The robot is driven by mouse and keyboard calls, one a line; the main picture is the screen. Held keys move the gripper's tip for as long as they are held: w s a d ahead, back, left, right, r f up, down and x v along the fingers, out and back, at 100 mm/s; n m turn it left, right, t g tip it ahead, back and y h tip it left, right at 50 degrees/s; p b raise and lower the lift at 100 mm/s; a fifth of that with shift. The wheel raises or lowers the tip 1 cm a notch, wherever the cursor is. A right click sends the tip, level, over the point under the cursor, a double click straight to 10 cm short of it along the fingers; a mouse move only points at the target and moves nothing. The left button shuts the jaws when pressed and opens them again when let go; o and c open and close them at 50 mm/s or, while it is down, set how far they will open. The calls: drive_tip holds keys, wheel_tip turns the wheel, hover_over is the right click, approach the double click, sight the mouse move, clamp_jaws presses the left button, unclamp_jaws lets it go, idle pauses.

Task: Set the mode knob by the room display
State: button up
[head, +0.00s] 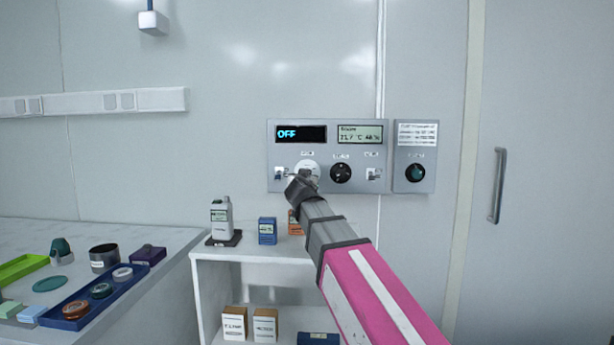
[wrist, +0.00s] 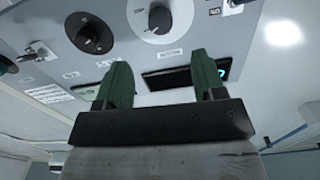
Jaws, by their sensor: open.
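A grey wall panel (head: 325,187) carries a dark display (head: 300,133) reading "OFF" in cyan and a pale room display (head: 360,134) showing about 21.7 °C and a humidity figure. A white dial (head: 310,165) sits below the "OFF" display, partly hidden by my gripper (head: 300,182). A black knob (head: 341,173) is to its right. In the wrist view, which is turned over, the white dial with its dark grip (wrist: 160,19) is beyond my open, empty green fingers (wrist: 162,65), apart from them. The small labels are unreadable, so I cannot tell which knob is mode.
Toggle switches (head: 374,174) flank the knobs. A separate panel with a green knob (head: 415,173) and a printed notice is at right. Below stands a white shelf (head: 195,290) with a bottle (head: 221,218) and small boxes. A cluttered table is at left, a door handle (head: 497,185) at right.

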drive_tip(key=w, duration=1)
drive_tip(key=shift+d, duration=0.15)
drive_tip(key=c, duration=0.9)
